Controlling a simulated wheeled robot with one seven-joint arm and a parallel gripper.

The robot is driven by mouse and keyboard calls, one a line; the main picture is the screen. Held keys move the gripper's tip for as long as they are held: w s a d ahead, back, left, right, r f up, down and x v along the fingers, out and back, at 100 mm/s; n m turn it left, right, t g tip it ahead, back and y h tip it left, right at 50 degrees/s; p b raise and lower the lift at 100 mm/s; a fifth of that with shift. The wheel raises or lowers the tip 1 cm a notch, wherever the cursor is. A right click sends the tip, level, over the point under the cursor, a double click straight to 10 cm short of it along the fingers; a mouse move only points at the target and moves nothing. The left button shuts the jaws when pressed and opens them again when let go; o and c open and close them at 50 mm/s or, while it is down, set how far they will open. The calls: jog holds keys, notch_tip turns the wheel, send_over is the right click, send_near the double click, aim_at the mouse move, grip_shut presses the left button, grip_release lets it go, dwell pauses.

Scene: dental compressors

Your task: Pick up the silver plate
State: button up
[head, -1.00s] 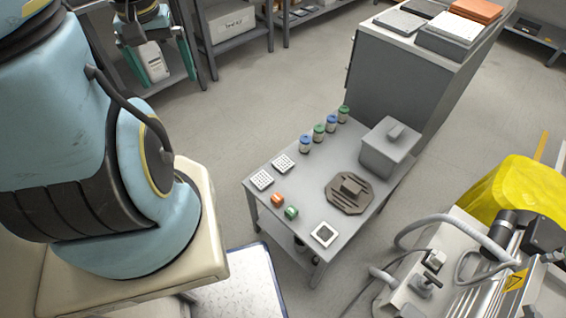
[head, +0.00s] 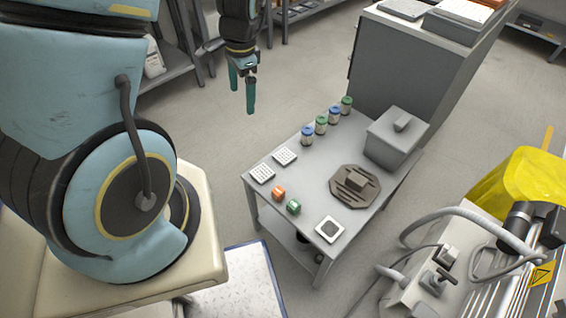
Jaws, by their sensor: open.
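On the grey table (head: 318,180) are several flat pieces that could be the silver plate. One is a pale square plate with a dark middle (head: 329,229) near the front corner. Two others are small pale plates with dotted tops, one at the left edge (head: 262,174) and one just behind it (head: 285,156). I cannot tell for sure which is the silver plate. My gripper (head: 242,95), with teal fingers, is open and empty. It hangs fingers-down beyond the table's far left side in the picture, apart from all the plates.
Several green- and blue-lidded jars (head: 321,124) line the table's back left edge. An orange block (head: 278,192) and a green block (head: 293,207) stand between plates. A dark octagonal piece (head: 356,186) and a grey lidded box (head: 395,140) are to the right. A grey cabinet (head: 405,75) stands behind.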

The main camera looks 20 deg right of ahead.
jog(key=s+d+f+m+t+y+b, duration=0.1)
jog(key=d+f+m+b, duration=0.2)
jog(key=d+f+m, duration=0.75)
jog(key=m+t+b, duration=0.2)
jog(key=m, duration=0.3)
send_near(285, 156)
jog(key=x, duration=0.8)
jog(key=shift+c, duration=0.4)
jog(key=c, duration=1.3)
